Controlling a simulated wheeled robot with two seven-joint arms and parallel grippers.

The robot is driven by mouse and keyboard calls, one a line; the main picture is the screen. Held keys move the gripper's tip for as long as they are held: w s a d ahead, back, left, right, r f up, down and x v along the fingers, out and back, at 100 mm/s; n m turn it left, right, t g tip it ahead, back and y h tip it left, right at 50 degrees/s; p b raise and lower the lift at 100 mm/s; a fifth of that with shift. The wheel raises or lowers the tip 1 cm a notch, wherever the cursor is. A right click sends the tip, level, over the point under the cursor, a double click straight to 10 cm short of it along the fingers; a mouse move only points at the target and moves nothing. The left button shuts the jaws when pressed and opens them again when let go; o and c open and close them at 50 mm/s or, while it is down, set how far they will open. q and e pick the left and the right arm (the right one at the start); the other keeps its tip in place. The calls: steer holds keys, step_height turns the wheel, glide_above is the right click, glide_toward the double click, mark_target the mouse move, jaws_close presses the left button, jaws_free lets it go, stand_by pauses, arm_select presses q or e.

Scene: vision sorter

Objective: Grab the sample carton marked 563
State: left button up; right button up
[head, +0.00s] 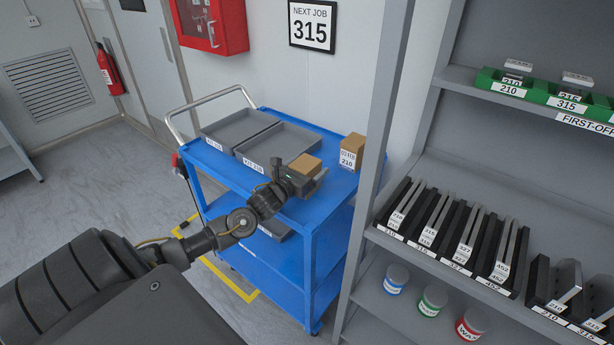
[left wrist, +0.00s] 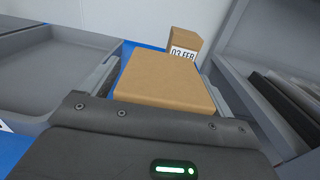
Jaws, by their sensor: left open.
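A brown carton (head: 305,164) stands on the top of the blue cart (head: 325,196), at my left gripper (head: 308,178). The left wrist view shows this carton (left wrist: 165,80) between the two fingers, which are open on either side of it. Whether they touch it I cannot tell. Its label is hidden, so I cannot read its number. A second brown carton (head: 352,150), with a white label reading 210, stands upright behind and to the right. It also shows in the left wrist view (left wrist: 184,40). I see no carton marked 563. My right gripper is out of view.
Two grey trays (head: 238,126) stand on the cart's left part. A grey shelf unit (head: 366,200) rises close on the right, with numbered black holders, green bins (head: 505,84) and several small tubs. A sign (head: 312,25) on the wall reads NEXT JOB 315.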

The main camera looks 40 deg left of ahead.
mark_target(307, 161)
arm_select(q)
steer(key=c, duration=1.3)
steer(key=shift+c, duration=0.3)
steer(key=shift+r, duration=0.2)
steer(key=shift+r, duration=0.25)
step_height(307, 161, up, 2)
steer(key=shift+r+b, duration=0.2)
steer(key=shift+b, duration=0.6)
steer(key=s+a+r, duration=0.1)
steer(key=r, duration=0.1)
steer(key=s+a+r, duration=0.1)
steer(key=s+r, duration=0.1)
steer(key=s+a+r+b, duration=0.1)
steer(key=r, duration=0.1)
steer(key=shift+s, duration=0.35)
steer(key=s+a+r, duration=0.3)
steer(key=s+a, duration=0.1)
steer(key=s, duration=0.3)
steer(key=shift+a+r, duration=0.3)
steer(key=shift+r, duration=0.1)
